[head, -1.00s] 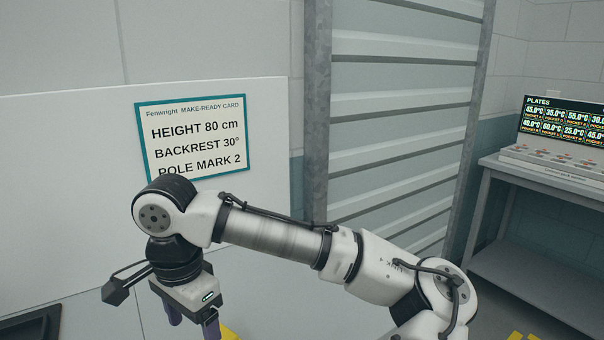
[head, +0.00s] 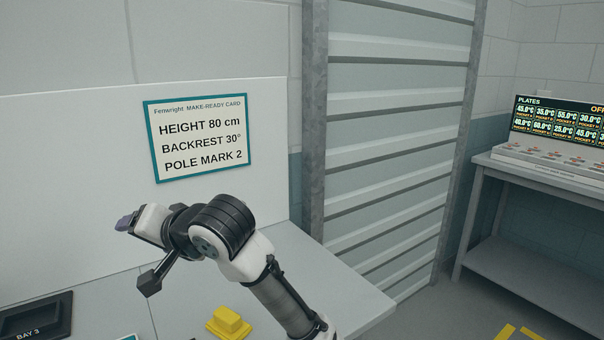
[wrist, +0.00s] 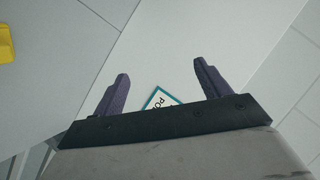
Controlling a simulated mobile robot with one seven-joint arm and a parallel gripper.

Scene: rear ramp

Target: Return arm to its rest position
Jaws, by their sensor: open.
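My gripper (head: 124,222) is at the left of the head view, raised above the white worktop and pointing left toward the white back panel. Only a small part of its purple fingers shows there. My arm is folded in the lower middle of the head view, clear of the worktop.
A make-ready card (head: 200,138) is on the back panel (head: 60,150). A yellow block (head: 228,323) and a black tray marked BAY 3 (head: 37,318) are on the worktop (head: 345,290). A ribbed shutter (head: 390,130) and a grey bench (head: 545,185) with a PLATES display (head: 560,120) stand to the right.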

